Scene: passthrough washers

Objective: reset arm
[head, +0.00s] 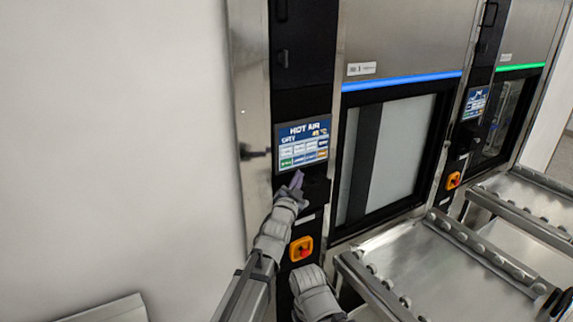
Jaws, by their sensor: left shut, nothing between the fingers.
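My left gripper (296,181) is in the head view, at the end of my grey left arm coming up from the bottom. Its purple-grey fingertips are shut with nothing between them. They are just below the lit touch screen (302,146) on the black control column of the nearer washer. The screen reads "HOT AIR DRY" and has several buttons. I cannot tell whether the fingertips touch the column. Another grey arm part of mine (315,296) shows at the bottom; no right fingers are visible.
An orange box with a red button (301,248) is just right of my left arm. The nearer washer door (390,150) is under a blue light strip. Metal roller trays (440,265) stand out at lower right. A second washer has a green strip (520,67). Bare wall fills the left.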

